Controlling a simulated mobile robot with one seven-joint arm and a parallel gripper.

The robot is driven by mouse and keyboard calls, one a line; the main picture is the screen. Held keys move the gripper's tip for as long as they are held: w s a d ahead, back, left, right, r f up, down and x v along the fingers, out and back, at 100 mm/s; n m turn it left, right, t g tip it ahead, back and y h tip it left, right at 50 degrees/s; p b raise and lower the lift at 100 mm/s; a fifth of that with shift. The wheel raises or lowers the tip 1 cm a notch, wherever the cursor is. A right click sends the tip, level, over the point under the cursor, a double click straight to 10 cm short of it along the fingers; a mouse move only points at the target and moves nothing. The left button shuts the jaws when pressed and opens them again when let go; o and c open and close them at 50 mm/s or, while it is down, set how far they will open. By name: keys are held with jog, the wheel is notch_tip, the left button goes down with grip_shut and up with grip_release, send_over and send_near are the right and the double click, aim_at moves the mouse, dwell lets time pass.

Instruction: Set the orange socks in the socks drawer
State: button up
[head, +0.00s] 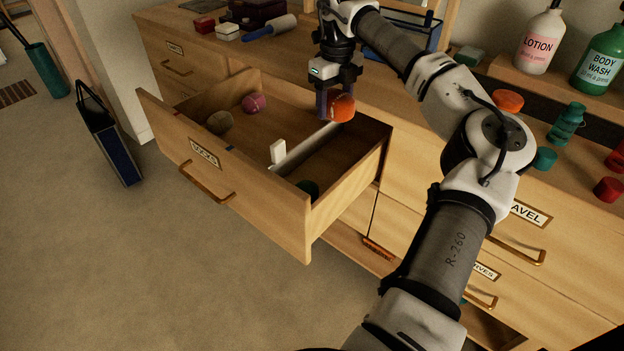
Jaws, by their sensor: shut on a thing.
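The orange socks (343,108) are a rolled ball in my gripper (331,106), which is shut on them. My gripper points down and holds them over the back right part of the socks drawer (235,182). The drawer is pulled open, with a "SOCKS" label and a brass handle on its front. A pale divider (305,146) runs across its inside. A pink ball (254,103) and an olive ball (220,122) lie left of the divider. A dark green ball (308,188) lies at the front right, partly hidden by the drawer wall.
A small white block (278,151) stands by the divider. The dresser top holds a lotion bottle (540,41), a body wash bottle (602,60), a blue wire rack (402,35) and several small items. A dark blue suitcase (110,140) stands on the floor at left. Carpet before the drawer is clear.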

aim_at(330, 177)
notch_tip(330, 177, down, 20)
dwell(0.6)
jog(key=shift+f, duration=0.1)
jog(key=o, duration=1)
notch_tip(330, 177, up, 12)
jog(key=shift+r, duration=0.1)
